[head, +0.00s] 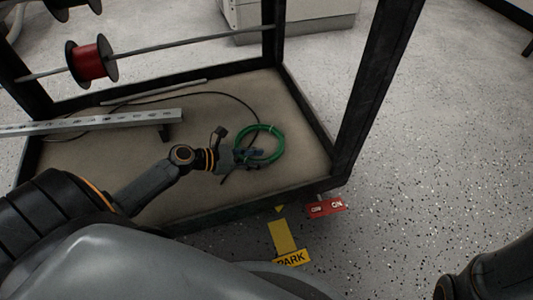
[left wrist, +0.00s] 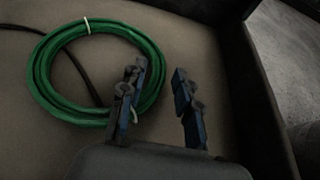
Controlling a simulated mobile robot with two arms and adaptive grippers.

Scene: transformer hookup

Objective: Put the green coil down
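The green coil (head: 279,146) is a ring of green cable with a pale tie. It appears to lie flat on the beige floor of the black-framed rack (head: 190,196). My left gripper (head: 257,154) is low at the coil's near left side. In the left wrist view the coil (left wrist: 42,66) fills the upper left. There my left gripper (left wrist: 160,95) is open, its fingers apart. One finger overlaps the inside of the ring, the other is outside it, and the coil's right edge shows between them. Whether a finger touches the coil I cannot tell. My right gripper is out of view.
A red spool (head: 89,62) hangs on a rod above the rack floor. A grey slotted rail (head: 90,122) and a black cable (head: 225,94) are at the left. A red sign (head: 326,207) and a yellow PARK marking (head: 290,259) are outside the near edge.

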